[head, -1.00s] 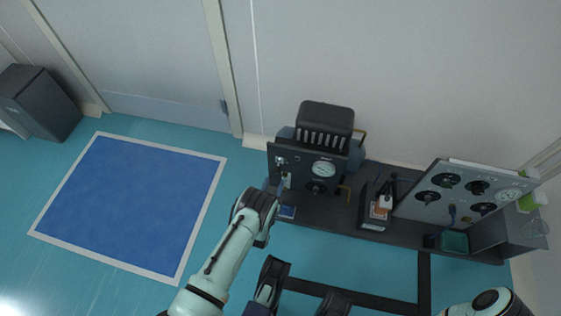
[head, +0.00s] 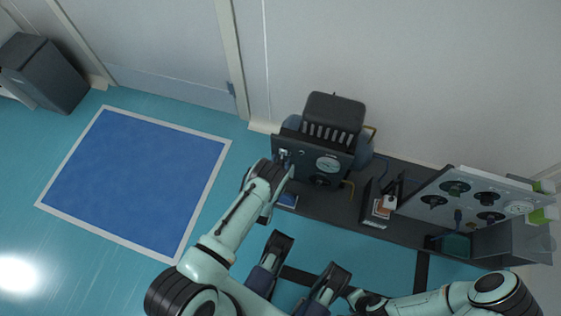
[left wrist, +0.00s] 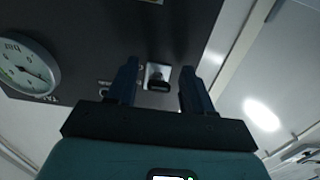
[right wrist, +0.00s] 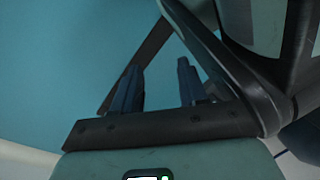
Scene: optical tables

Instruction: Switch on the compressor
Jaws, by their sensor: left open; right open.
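The compressor (head: 334,112) stands at the back of a dark low bench, with a dark front panel (head: 308,158) carrying a round gauge (head: 328,163). The gauge also shows in the left wrist view (left wrist: 25,66). A small switch on a light metal plate (left wrist: 157,75) sits on that panel, between the fingers of my left gripper as seen in the left wrist view. My left gripper (left wrist: 160,85) is open, facing the panel; whether it touches the switch I cannot tell. My right gripper (right wrist: 156,85) is open and empty, over the teal floor.
A grey panel with several dials and knobs (head: 470,205) stands on the bench at right. A small dark holder (head: 381,203) stands between it and the compressor. A blue floor mat (head: 140,180) lies at left, with a dark cabinet (head: 45,75) beyond.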

